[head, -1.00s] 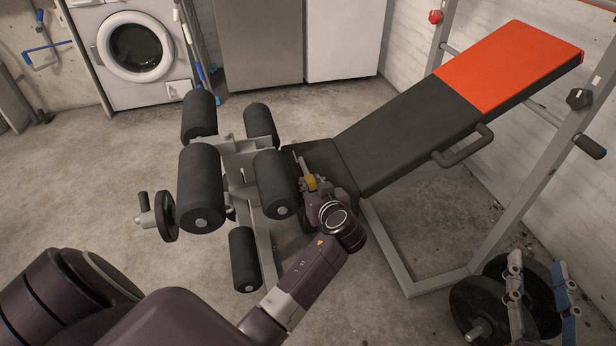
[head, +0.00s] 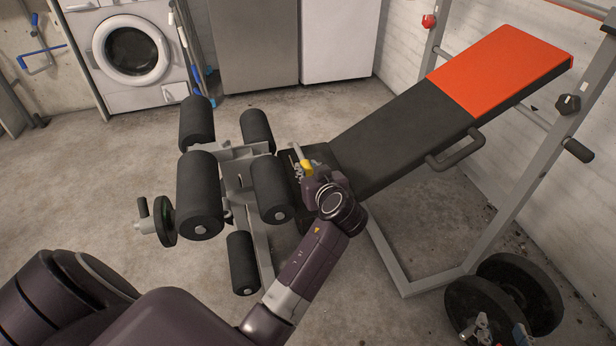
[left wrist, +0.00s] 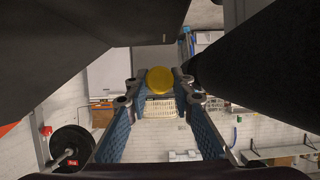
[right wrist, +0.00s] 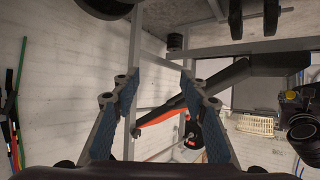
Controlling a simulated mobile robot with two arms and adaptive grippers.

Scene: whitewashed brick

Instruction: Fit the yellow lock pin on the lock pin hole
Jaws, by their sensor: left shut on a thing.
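The yellow lock pin (head: 306,165) shows as a small yellow piece beside the bench seat in the head view. In the left wrist view its round yellow knob (left wrist: 160,80) sits between the fingertips. My left gripper (head: 302,169) is shut on it, close to the seat's near end and the leg roller frame. I cannot make out the lock pin hole or whether the pin touches it. My right gripper (right wrist: 160,88) is open and empty in the right wrist view. Only its fingertips (head: 500,332) show at the bottom right of the head view.
The weight bench (head: 390,150) has a black and orange backrest. Black foam rollers (head: 272,188) stand just left of my left gripper. Weight plates (head: 520,290) lie at the lower right. A washing machine (head: 130,55) stands at the back. The floor at left is clear.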

